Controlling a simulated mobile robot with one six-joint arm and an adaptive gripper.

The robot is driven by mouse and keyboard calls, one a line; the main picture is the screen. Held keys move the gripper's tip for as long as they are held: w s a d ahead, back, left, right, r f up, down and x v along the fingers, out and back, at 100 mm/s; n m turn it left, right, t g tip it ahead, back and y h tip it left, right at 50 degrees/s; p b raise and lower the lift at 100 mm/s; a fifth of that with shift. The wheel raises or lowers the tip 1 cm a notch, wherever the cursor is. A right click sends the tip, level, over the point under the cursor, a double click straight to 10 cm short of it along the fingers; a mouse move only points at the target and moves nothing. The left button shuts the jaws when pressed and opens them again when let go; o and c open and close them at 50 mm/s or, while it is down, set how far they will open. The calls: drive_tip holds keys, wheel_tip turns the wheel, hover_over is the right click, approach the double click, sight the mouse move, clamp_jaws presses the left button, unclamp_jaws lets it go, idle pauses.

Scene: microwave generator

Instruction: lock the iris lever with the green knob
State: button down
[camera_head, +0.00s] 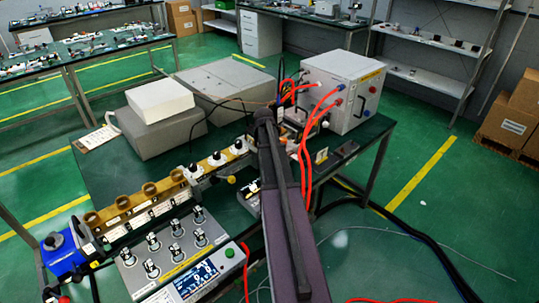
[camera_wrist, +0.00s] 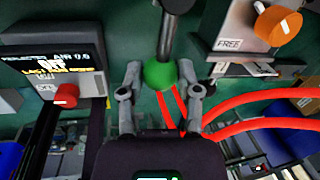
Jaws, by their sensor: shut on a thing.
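In the wrist view the green knob (camera_wrist: 159,75) is a ball at the lower end of a grey rod, the iris lever (camera_wrist: 166,38). The rod runs up to a dark round part at the top edge. My gripper (camera_wrist: 161,79) has one finger on each side of the green knob and is shut on it. The rod leans slightly to the right in this view. In the head view my arm covers the gripper, and I cannot make out the green knob or the lever there.
An orange knob (camera_wrist: 278,25) sits beside a plate (camera_wrist: 229,40) marked FREE. A display (camera_wrist: 50,65) with a red knob (camera_wrist: 66,95) is at left. Red cables (camera_wrist: 260,123) pass close at right. In the head view a white cabinet (camera_head: 330,88) stands behind my arm.

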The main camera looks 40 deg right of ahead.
drive_tip(key=shift+w+a, duration=0.1)
drive_tip(key=shift+a, duration=0.05)
drive_tip(key=shift+c, duration=1.5)
unclamp_jaws()
drive_tip(key=shift+s, duration=0.2)
